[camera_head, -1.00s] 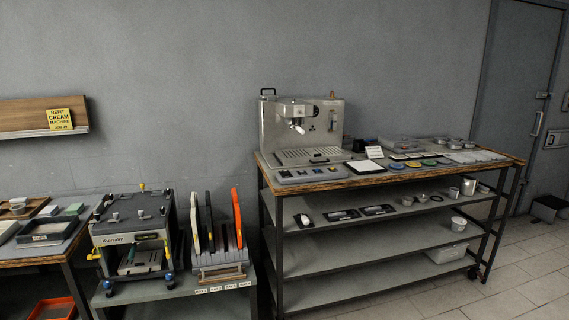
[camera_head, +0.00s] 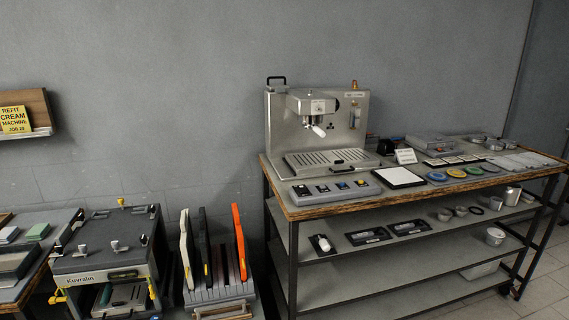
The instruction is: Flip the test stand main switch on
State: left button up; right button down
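A metal espresso machine test stand (camera_head: 335,125) stands at the back left of the wood-edged bench. It has a portafilter with a white handle and a drip tray (camera_head: 331,160). In front of it lies a grey panel (camera_head: 335,188) with several small dark, blue and yellow switches or buttons. A dark block (camera_head: 386,146) sits to the right of the machine. I cannot tell which of these is the main switch, or its position. Neither of my grippers shows in the head view.
The bench (camera_head: 440,192) also holds a white pad (camera_head: 399,177), a small sign (camera_head: 405,156), coloured discs and metal parts. Shelves are below. At left stand a Kuvralin machine (camera_head: 108,250) and a rack (camera_head: 218,285) of upright boards. Tiled floor shows at lower right.

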aim_at(302, 190)
jog(key=i+j, duration=0.15)
jog(key=i, duration=0.7)
jog(key=i+j+u, duration=0.15)
jog(key=i, duration=0.7)
